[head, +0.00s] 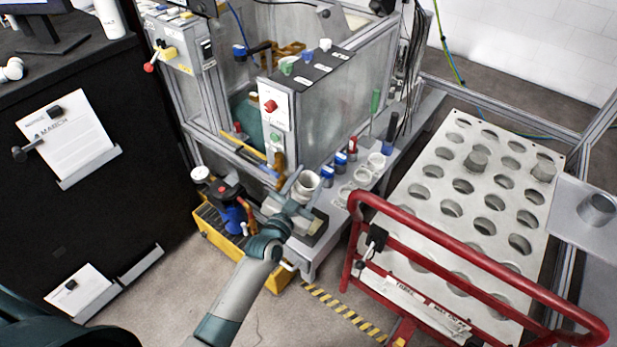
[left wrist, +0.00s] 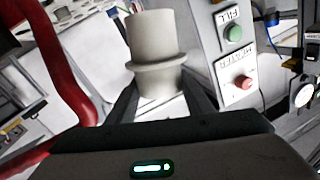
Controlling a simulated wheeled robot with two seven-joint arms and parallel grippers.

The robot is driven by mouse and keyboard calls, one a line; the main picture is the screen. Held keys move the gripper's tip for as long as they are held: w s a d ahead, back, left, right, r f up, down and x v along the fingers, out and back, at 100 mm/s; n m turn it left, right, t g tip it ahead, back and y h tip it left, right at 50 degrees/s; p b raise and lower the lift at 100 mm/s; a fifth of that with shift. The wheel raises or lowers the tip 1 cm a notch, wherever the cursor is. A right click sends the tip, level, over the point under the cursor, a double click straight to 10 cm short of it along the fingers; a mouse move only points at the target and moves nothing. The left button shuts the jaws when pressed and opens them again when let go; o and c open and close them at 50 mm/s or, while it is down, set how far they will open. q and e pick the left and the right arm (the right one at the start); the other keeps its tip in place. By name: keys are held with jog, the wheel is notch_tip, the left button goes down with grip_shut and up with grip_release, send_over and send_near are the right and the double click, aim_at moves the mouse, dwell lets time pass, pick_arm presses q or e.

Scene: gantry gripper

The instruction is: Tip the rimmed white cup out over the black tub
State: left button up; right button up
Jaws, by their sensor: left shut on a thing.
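The rimmed white cup (head: 307,182) is in my left gripper (head: 294,204), above the front end of the grey bench. Its mouth faces up in the head view and it looks about upright. In the left wrist view the cup (left wrist: 153,40) stands between the two fingers (left wrist: 162,104), with its raised rim just above them. A dark-edged square container (head: 318,236) sits below and beside the gripper, partly hidden by it; I cannot tell for sure that it is the black tub. My right gripper is not in view.
White cups or rings (head: 362,175) and blue-capped bottles (head: 341,160) stand along the bench behind the gripper. A control panel (head: 273,120) rises at the back. A yellow crate (head: 222,240) is at left, a red rail (head: 470,262) at right.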

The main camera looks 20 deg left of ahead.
pick_arm(q)
notch_tip(320, 180, up, 2)
jog(key=n+p, duration=0.2)
jog(key=shift+a+g+p, duration=0.1)
jog(key=shift+g+p, duration=0.2)
jog(key=shift+p, duration=0.1)
jog(key=shift+w+r+n+p, duration=0.1)
jog(key=shift+r+n+p, duration=0.05)
jog(key=shift+n+p, duration=0.4)
